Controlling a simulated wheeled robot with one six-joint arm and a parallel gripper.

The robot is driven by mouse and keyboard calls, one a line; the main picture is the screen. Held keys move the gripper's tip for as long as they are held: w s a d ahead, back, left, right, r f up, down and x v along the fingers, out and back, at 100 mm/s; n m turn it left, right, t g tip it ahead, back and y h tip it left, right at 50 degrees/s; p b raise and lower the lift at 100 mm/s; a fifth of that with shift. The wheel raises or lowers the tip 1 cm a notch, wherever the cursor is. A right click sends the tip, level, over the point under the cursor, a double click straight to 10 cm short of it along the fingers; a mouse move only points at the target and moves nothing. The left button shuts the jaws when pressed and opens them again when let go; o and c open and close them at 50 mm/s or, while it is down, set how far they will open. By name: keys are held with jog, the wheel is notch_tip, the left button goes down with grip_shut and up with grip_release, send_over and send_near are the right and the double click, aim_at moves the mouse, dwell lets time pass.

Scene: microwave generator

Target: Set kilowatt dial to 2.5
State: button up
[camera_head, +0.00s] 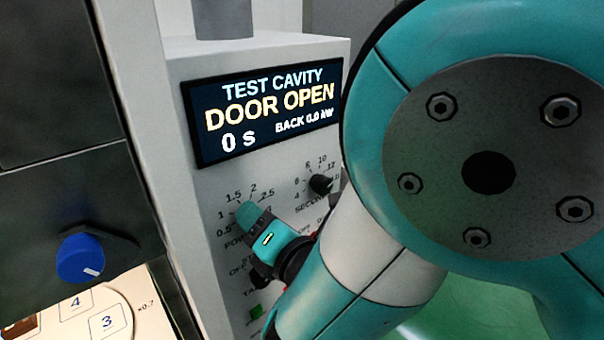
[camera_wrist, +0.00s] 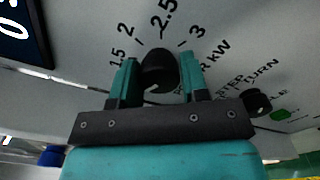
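The kilowatt dial (camera_wrist: 160,66) is a round black knob on the light grey panel. In the wrist view, the scale marks 1.5, 2, 2.5 and 3 fan around its far side, with 2.5 straight above it. My gripper (camera_wrist: 160,82) has one teal finger on each side of the knob, with little or no gap visible. A small white mark shows low on the knob, but I cannot tell the set value. In the head view, my gripper (camera_head: 250,215) covers the dial, while 0.5 to 2.5 show around it.
The display (camera_head: 265,110) above reads TEST CAVITY, DOOR OPEN, 0 S, BACK 0.0 kW. A black seconds knob (camera_head: 320,184) sits up and right of my gripper. A green button (camera_head: 256,311) is below. A blue knob (camera_head: 80,258) stands on the dark unit at left.

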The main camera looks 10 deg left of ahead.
jog(key=c, duration=0.4)
